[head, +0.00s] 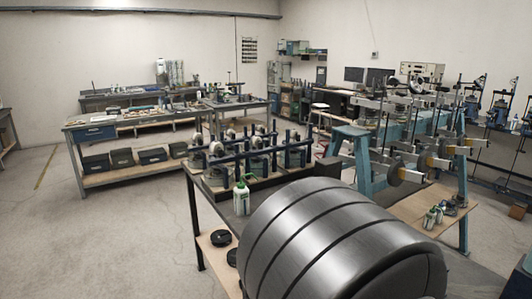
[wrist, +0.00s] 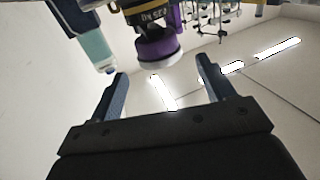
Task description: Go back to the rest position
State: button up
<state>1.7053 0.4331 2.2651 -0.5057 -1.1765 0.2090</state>
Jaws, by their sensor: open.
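My gripper (wrist: 162,66) shows in the wrist view. Its two dark blue fingers stand wide apart, with nothing held between them. A black crosspiece joins the fingers at the bottom of the picture. My gripper and arm cannot be made out in the head view. No lever can be made out for sure in either view.
The wrist view shows a purple and black object (wrist: 158,45) beyond the fingers, a teal object (wrist: 97,48) and ceiling lights (wrist: 277,48). The head view shows a large banded metal drum (head: 325,235), workbenches (head: 110,124) and bare floor (head: 90,235) at left.

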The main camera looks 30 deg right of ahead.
jog(key=shift+v, duration=2.15)
jog(key=w+a+r+n+y, duration=0.1)
jog(key=w+a+n+y, duration=0.45)
jog(key=w+a, duration=0.95)
jog(key=a+f+n+y, duration=0.1)
jog(key=a+y, duration=0.3)
jog(key=a, duration=0.7)
jog(key=a+f+n+y, duration=0.1)
jog(key=a+n+y, duration=0.2)
jog(key=a, duration=0.8)
jog(key=shift+f+g+y, duration=0.4)
jog(key=shift+y, duration=0.75)
jog(key=shift+w, duration=0.1)
